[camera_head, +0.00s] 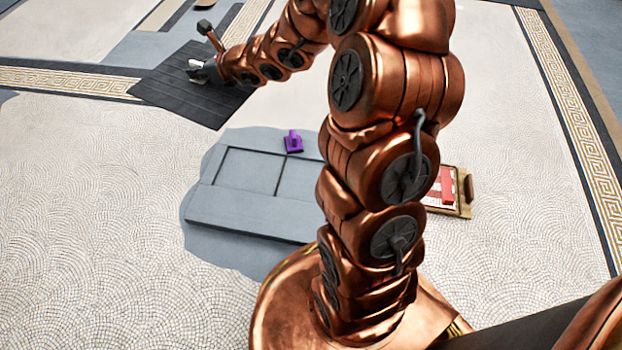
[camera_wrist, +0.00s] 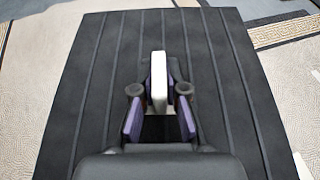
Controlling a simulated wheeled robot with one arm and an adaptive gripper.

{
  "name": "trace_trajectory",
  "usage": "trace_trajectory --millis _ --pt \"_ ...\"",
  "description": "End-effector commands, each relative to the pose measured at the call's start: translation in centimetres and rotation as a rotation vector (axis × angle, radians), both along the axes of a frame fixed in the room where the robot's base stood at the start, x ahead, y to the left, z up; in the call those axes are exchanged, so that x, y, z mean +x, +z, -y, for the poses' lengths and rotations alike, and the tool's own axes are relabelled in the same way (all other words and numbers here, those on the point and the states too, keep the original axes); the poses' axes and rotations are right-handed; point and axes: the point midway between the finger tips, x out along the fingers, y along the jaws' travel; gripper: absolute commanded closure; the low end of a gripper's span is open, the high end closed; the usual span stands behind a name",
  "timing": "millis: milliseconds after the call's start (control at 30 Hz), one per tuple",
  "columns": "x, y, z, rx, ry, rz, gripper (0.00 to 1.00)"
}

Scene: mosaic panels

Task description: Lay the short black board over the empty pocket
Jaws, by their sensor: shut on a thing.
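The black board (camera_head: 180,95) is a dark, ribbed panel at the upper left of the head view. It fills most of the wrist view (camera_wrist: 95,100). A pale upright grip (camera_wrist: 158,72) stands on it, between my fingers. My gripper (camera_head: 199,68) is shut on this grip, above the middle of the board. I cannot tell whether the board is lifted or lies on the floor. The pocket area is a grey-blue patch (camera_head: 203,232) with framed rectangular recesses (camera_head: 250,170), near my base. My arm hides its right part.
A small purple block (camera_head: 293,143) with a raised grip sits at the patch's far edge. A tan tray (camera_head: 464,208) with red and white contents is right of my arm. Patterned border strips (camera_head: 570,100) cross the pale mosaic floor. Floor left of the patch is clear.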

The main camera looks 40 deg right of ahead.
Motion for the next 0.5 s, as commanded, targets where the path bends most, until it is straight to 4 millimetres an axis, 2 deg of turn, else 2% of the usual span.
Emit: trace_trajectory --millis 200,500 --pt "0.5 -4.7 1.7 -0.003 0.054 -0.003 1.00" --pt "-0.2 -11.4 3.9 0.001 0.124 0.002 1.00"
